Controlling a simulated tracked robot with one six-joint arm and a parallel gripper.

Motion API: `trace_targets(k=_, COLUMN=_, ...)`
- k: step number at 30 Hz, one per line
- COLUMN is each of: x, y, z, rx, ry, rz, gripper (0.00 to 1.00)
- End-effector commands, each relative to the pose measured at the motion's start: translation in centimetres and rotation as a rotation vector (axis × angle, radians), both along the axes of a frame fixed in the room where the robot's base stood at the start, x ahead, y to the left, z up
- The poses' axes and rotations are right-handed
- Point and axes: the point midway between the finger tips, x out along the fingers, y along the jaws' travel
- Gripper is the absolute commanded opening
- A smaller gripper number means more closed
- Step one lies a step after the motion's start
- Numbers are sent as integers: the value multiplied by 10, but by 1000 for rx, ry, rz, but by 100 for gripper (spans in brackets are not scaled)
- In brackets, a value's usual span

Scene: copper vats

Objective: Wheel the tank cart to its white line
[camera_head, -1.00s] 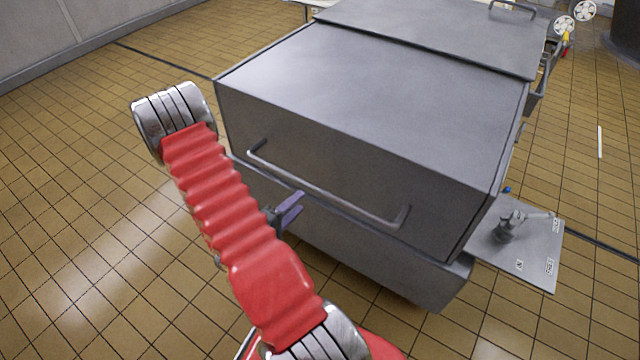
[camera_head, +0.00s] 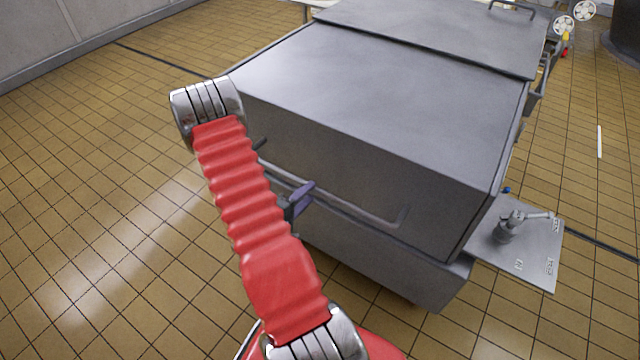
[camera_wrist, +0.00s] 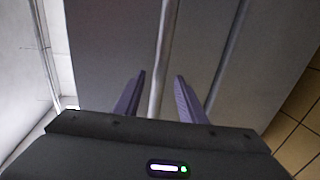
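The tank cart (camera_head: 390,100) is a large grey metal box with a lid, and it fills the middle of the head view. A bar handle (camera_head: 372,217) runs along its near face, partly hidden by my arm. My gripper (camera_head: 300,198) is at this handle. In the wrist view, my gripper (camera_wrist: 159,85) is open, and the handle bar (camera_wrist: 163,50) runs between its two purple fingers, with gaps on both sides. I cannot tell how deep the bar sits between them. A short white line (camera_head: 600,141) lies on the floor at the right.
A grey plate with a small metal fitting (camera_head: 515,240) lies right of the cart. A wall (camera_head: 90,30) stands at the back left. A dark round vat base (camera_head: 625,35) and white wheels (camera_head: 575,15) are at the back right. Tiled floor left of the cart is clear.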

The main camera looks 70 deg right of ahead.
Motion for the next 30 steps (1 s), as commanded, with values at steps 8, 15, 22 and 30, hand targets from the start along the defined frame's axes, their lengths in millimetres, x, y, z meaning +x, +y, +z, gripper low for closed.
trace_targets(k=8, x=-6, y=-35, z=-7, rx=1, ry=-2, rz=-5, gripper=37)
trace_targets(k=15, x=-11, y=-64, z=-13, rx=2, ry=-2, rz=-3, gripper=37)
trace_targets(k=22, x=-12, y=-77, z=-15, rx=2, ry=-1, rz=0, gripper=37)
trace_targets(k=30, x=-12, y=-77, z=-16, rx=2, ry=0, rz=0, gripper=36)
